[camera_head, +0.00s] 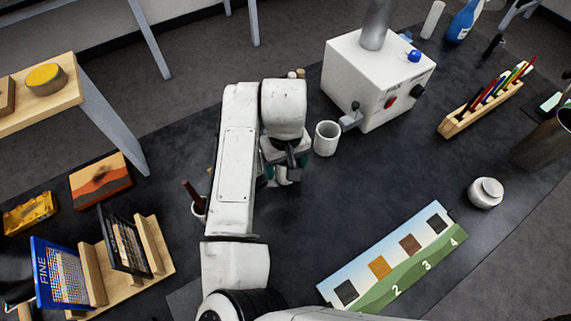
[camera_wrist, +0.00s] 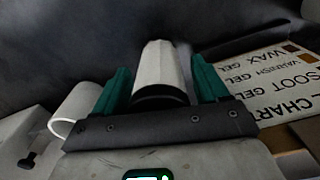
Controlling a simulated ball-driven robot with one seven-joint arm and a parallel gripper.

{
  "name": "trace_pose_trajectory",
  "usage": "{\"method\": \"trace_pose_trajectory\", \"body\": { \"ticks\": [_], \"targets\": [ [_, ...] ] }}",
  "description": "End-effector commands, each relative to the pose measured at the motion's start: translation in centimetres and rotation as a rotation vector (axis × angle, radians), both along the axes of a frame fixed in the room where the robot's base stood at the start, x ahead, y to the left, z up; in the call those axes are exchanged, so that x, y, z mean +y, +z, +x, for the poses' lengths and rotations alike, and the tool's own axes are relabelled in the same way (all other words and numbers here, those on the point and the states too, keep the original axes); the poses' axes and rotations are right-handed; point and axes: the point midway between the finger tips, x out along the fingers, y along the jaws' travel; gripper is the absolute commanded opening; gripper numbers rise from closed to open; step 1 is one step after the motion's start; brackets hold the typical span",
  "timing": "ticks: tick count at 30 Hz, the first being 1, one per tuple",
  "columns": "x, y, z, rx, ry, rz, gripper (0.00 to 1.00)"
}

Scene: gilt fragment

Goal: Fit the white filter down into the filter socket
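My gripper (camera_wrist: 161,75) points down over the dark table, left of the white machine. It is shut on the white filter, a pale tapered cylinder (camera_wrist: 157,62) between its two green fingers in the wrist view. In the head view my gripper (camera_head: 284,172) hides most of the filter; only a small white part shows. A white open-topped cylinder (camera_head: 327,139), which looks like the filter socket, stands upright beside the machine's front, right of my gripper. It also shows at the left of the wrist view (camera_wrist: 76,107). The filter is outside it, apart from it.
The white machine (camera_head: 372,80) has a lever (camera_head: 351,117) close to the cylinder. A numbered colour chart (camera_head: 395,259), a small white jar (camera_head: 486,193) and a wooden pen rack (camera_head: 483,103) lie to the right. A wooden rack (camera_head: 153,245) stands lower left. The table's middle is clear.

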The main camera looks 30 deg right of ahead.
Motion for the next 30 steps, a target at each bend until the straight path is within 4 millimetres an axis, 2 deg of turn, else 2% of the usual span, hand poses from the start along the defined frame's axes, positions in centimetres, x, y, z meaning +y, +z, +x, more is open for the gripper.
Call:
{"method": "trace_pose_trajectory", "body": {
  "ticks": [2, 16, 25, 30],
  "targets": [
    [0.0, 0.0, 0.0, 0.000, 0.000, 0.000, 0.66],
    [0.0, 0.0, 0.0, 0.000, 0.000, 0.000, 0.21],
    [0.0, 0.2, 0.0, 0.000, -0.001, 0.000, 0.20],
    [0.0, 1.2, 0.0, -0.002, -0.001, -0.001, 0.20]
  ]
}}
